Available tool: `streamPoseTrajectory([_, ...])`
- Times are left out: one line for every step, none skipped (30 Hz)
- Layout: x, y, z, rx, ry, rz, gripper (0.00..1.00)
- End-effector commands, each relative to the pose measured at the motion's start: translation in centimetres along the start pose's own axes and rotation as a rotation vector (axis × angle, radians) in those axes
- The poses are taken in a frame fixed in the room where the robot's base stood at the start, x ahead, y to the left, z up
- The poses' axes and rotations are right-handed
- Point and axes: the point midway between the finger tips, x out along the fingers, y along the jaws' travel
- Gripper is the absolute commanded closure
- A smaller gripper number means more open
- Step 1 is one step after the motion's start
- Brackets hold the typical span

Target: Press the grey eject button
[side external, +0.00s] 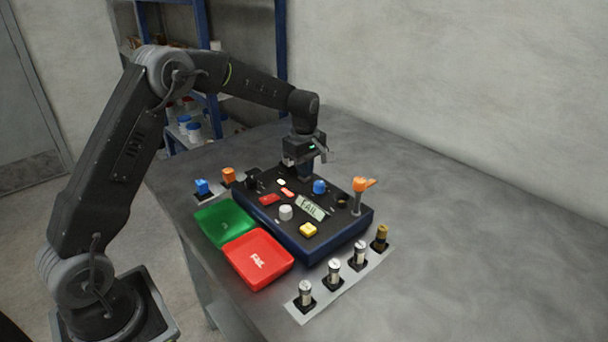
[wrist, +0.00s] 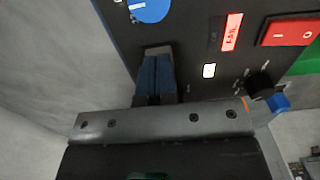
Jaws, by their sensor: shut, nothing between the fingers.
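The dark control box (side external: 268,222) with blue sides lies on the grey table. A light grey round cap (side external: 286,213) stands on its top near the front; I cannot tell whether it is the eject button. No other grey button shows clearly. My gripper (side external: 305,176) is over the far edge of the box, pointing down. In the wrist view its fingers (wrist: 157,72) are shut together and empty, with the tips over the dark panel. They are beside a blue knob (wrist: 150,8) and a small white lamp (wrist: 209,70). Whatever lies under the tips is hidden.
A red rocker switch (side external: 269,199), yellow button (side external: 308,230) and "FAIL" display (side external: 310,207) are on the box. An orange-topped lever (side external: 361,187) rises at its right. Green (side external: 225,222) and red (side external: 258,260) trays adjoin the left. Several cylinders stand in front. The table's right is clear.

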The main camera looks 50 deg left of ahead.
Motion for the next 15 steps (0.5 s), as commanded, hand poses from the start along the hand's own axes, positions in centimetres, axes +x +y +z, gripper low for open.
streamPoseTrajectory([0.1, 0.0, 0.0, 0.0, 0.0, -0.002, 1.0])
streamPoseTrajectory([0.2, 0.0, 0.0, 0.0, 0.0, -0.002, 1.0])
streamPoseTrajectory([0.1, 0.0, 0.0, 0.0, 0.0, -0.001, 1.0])
streamPoseTrajectory([0.1, 0.0, 0.0, 0.0, 0.0, -0.001, 1.0])
streamPoseTrajectory([0.0, 0.0, 0.0, 0.0, 0.0, -0.001, 1.0])
streamPoseTrajectory([-0.2, 0.0, 0.0, 0.0, 0.0, 0.0, 1.0])
streamPoseTrajectory([-0.4, 0.0, 0.0, 0.0, 0.0, 0.0, 1.0])
streamPoseTrajectory([-0.6, 0.0, 0.0, 0.0, 0.0, 0.0, 1.0])
streamPoseTrajectory([-0.9, 0.0, 0.0, 0.0, 0.0, 0.0, 1.0])
streamPoseTrajectory([-1.2, 0.0, 0.0, 0.0, 0.0, 0.0, 1.0])
streamPoseTrajectory([-1.4, 0.0, 0.0, 0.0, 0.0, 0.001, 1.0])
streamPoseTrajectory([-1.8, 0.0, 0.0, 0.0, 0.0, 0.001, 1.0])
streamPoseTrajectory([-2.0, 0.0, 0.0, 0.0, 0.0, 0.001, 1.0])
streamPoseTrajectory([-2.2, 0.0, 0.0, 0.0, 0.0, 0.001, 1.0])
streamPoseTrajectory([-2.5, 0.0, 0.0, 0.0, 0.0, 0.0, 1.0])
